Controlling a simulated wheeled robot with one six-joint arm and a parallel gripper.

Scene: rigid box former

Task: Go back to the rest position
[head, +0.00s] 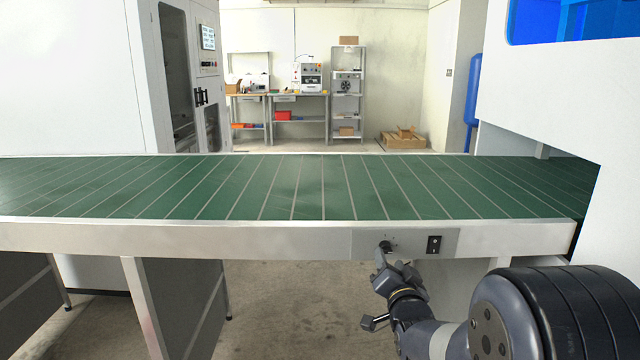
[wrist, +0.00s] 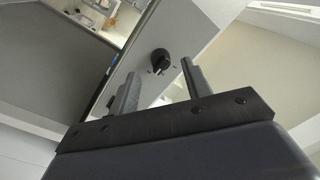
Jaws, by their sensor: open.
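My gripper (head: 387,262) is low at the right of centre in the head view, just in front of the control panel on the conveyor's front rail. In the wrist view my gripper (wrist: 158,88) has its two fingers apart, with nothing between them. A round black knob (wrist: 160,58) shows beyond the fingertips, apart from them in that view. In the head view the knob (head: 386,246) sits right at the gripper's tip, and I cannot tell there whether they touch.
The green conveyor belt (head: 290,188) runs across in front of me. A black switch (head: 433,244) is right of the knob. A white machine (head: 560,100) stands at the right, a white cabinet (head: 70,80) at the left. Shelves and benches (head: 300,95) are far back.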

